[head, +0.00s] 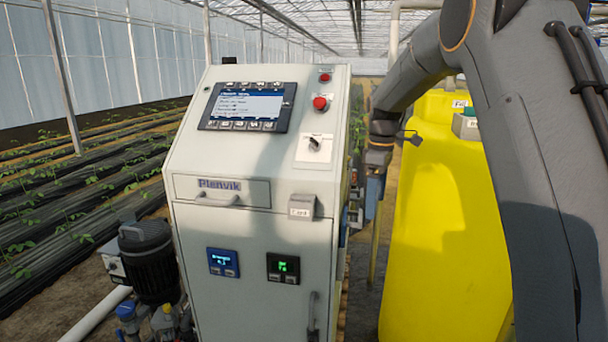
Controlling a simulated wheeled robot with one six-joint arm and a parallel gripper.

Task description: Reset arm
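My arm comes in from the upper right and bends down beside the right side of the white control cabinet (190,262). My gripper (356,222) hangs at the end of the wrist, close to the cabinet's right side. Its fingers are small and partly blend with fittings there, so I cannot tell whether they are open, shut or touching anything. The cabinet's sloped front carries a lit screen (247,106), a red mushroom button (320,103), a smaller red button (325,76) and a black rotary switch (315,144).
A large yellow tank (430,240) stands right of the cabinet, behind my arm. A drawer (222,190), a small "Card" box (301,207) and two lit displays (223,262) (283,268) are on the cabinet front. A dark motor pump (148,262) stands at left, beside plant rows.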

